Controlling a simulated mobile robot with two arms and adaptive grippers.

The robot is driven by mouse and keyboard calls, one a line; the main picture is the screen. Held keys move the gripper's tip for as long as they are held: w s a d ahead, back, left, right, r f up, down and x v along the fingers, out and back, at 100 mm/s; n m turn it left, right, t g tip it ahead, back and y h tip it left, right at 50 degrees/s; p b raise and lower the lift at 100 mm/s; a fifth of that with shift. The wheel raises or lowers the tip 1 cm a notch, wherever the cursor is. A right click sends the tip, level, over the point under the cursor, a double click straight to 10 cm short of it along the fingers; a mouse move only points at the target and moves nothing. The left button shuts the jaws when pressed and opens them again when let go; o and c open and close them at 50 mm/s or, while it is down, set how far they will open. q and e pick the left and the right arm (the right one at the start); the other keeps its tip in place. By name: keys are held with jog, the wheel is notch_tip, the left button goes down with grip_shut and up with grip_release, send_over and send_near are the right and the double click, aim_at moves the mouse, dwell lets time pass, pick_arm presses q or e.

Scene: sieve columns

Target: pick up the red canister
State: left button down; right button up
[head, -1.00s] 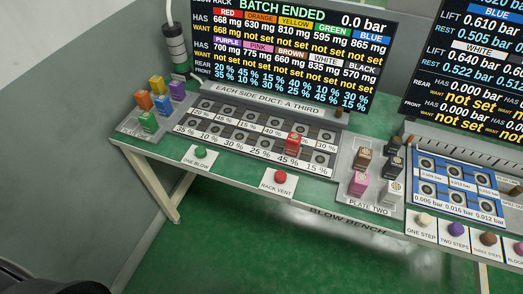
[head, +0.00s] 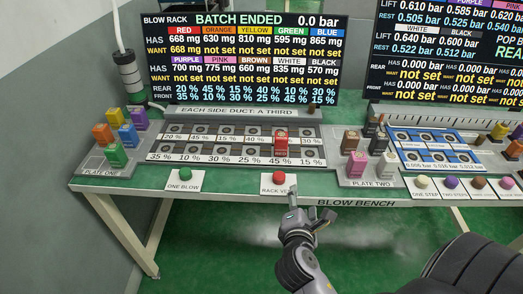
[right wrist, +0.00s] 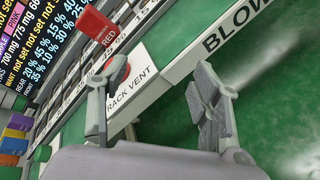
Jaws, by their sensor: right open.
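The red canister (head: 281,143) stands upright in the front row of the blow rack, at the slot by the 45 % label. My right gripper (head: 308,208) is open and empty, in front of the bench's front edge, below and nearer than the canister. In the right wrist view the red canister (right wrist: 97,27) shows at the top left, beyond the left finger and not between the fingers. The open right gripper (right wrist: 157,70) spans the bench edge there. My left gripper is not in view.
The red rack vent button (head: 279,178) lies between my right gripper and the canister. The green button (head: 185,174) is further left. Plate one (head: 92,162) holds several coloured canisters at the left; plate two (head: 350,181) holds others at the right. A screen (head: 240,60) stands behind.

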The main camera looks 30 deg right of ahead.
jog(key=w+r+n+t+h, duration=0.1)
jog(key=w+r+n+t, duration=0.15)
jog(key=n, duration=0.45)
jog(key=n+t+p, duration=0.2)
jog(key=n, duration=0.3)
send_near(282, 141)
jog(key=x, duration=0.6)
jog(key=shift+a, duration=0.1)
jog(key=shift+x, duration=3.2)
jog(key=shift+c, duration=0.2)
jog(key=c, duration=1.3)
